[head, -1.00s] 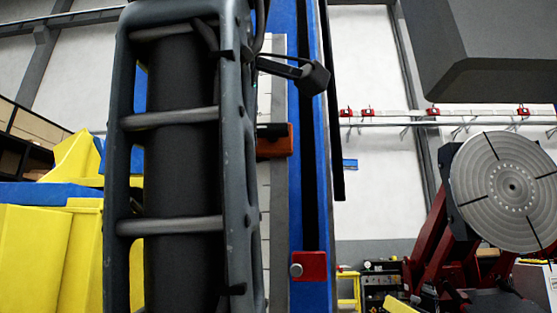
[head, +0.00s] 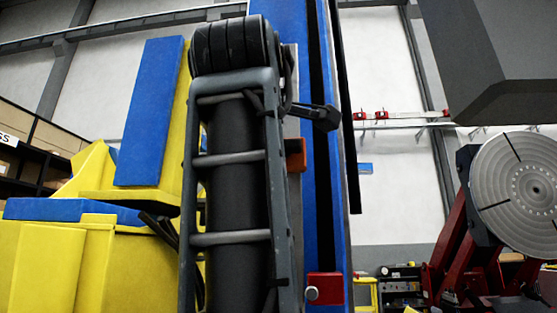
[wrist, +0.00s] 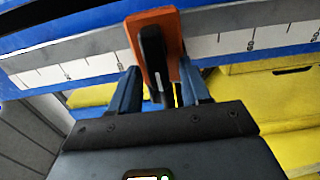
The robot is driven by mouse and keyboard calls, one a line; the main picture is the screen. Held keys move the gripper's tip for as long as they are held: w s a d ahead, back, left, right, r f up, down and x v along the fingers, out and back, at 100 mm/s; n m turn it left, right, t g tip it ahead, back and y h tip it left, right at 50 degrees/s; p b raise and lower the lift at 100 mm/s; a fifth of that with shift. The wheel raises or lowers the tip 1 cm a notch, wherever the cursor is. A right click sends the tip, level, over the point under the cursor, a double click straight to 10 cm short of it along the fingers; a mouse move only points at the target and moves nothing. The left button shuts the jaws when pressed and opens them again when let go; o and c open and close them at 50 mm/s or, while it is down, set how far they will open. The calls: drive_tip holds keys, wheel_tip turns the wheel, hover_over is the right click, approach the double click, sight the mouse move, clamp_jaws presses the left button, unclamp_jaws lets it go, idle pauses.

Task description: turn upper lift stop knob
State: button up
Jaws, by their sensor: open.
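In the wrist view an orange stop block (wrist: 171,28) sits across the white scale strip on the blue column, with a black knob or lever (wrist: 153,48) standing out from it towards me. My gripper (wrist: 160,70) is open, its two blue-grey fingers on either side of the black knob. I cannot tell whether either finger touches it. In the head view the orange block (head: 296,154) shows in part beside the blue column, partly covered by my arm. The gripper is hidden there.
A lower red block with a silver knob (head: 324,288) sits on the blue column (head: 318,210). A round slotted faceplate (head: 525,185) on a red frame stands at the right. A grey overhanging body (head: 500,60) is at the upper right. Yellow and blue machinery (head: 60,250) fills the left.

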drive_tip(key=shift+c, duration=0.4)
clamp_jaws()
